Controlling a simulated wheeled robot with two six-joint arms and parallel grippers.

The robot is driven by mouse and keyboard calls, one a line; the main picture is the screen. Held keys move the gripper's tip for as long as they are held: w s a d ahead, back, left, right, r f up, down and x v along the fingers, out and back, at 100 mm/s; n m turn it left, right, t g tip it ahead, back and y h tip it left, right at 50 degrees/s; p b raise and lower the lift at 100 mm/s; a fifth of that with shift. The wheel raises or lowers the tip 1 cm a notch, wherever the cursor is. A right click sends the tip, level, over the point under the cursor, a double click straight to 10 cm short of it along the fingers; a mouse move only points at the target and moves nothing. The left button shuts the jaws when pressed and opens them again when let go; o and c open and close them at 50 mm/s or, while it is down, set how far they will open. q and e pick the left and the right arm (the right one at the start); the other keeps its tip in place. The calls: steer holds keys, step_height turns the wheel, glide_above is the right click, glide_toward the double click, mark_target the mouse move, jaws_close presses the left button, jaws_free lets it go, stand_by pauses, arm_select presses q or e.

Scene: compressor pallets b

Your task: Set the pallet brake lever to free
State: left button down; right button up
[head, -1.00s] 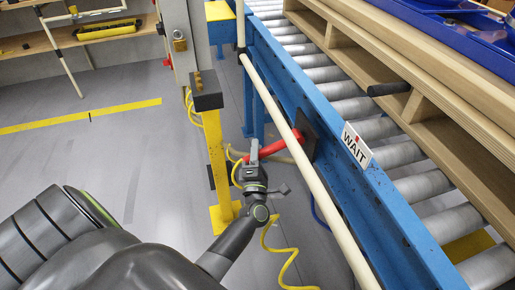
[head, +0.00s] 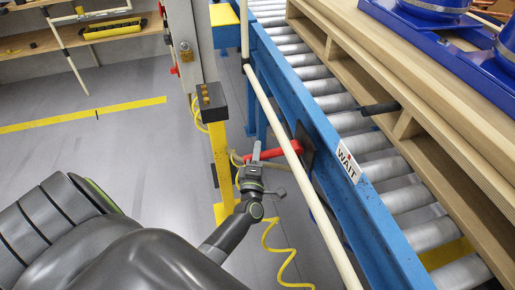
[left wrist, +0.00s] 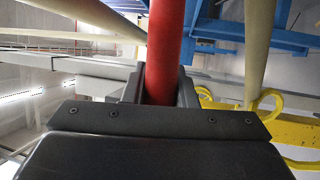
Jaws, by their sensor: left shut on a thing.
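The red brake lever (head: 280,152) sticks out from a dark plate (head: 304,147) on the side of the blue conveyor frame. It points left in the head view, and the cream rail crosses in front of it. My left gripper (head: 256,158) is shut on the lever near its outer end. In the left wrist view the red lever (left wrist: 166,45) runs up from between the fingers (left wrist: 160,88). My right gripper is not in view.
A cream rail (head: 285,140) runs along the blue conveyor frame (head: 330,150) close to my left gripper. A yellow post (head: 222,160) with a dark button box (head: 211,98) stands just left of it. A wooden pallet (head: 420,90) rests on the rollers. A yellow hose (head: 272,240) hangs below.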

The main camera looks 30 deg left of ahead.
arm_select(q)
steer(key=shift+w+d+r+m+g+h+p, duration=0.2)
steer(key=shift+r+m+p, duration=0.65)
steer(key=shift+p, duration=1)
steer(key=shift+w+r+m+g+h+p, duration=0.1)
steer(key=shift+r+m+g+h+p, duration=0.15)
steer(key=shift+r+m+p, duration=1.1)
steer(key=shift+w+d+r+m+g+h+p, duration=0.1)
steer(key=shift+r+m+g+h+p, duration=0.2)
steer(key=shift+p, duration=2.05)
steer(key=c, duration=1.2)
jaws_free()
steer(key=shift+o, duration=0.2)
steer(key=shift+s, duration=0.1)
steer(key=shift+s+d+f, duration=0.1)
steer(key=shift+s+d, duration=0.1)
steer(key=shift+s, duration=0.15)
steer(key=v, duration=1.6)
steer(key=shift+s, duration=0.2)
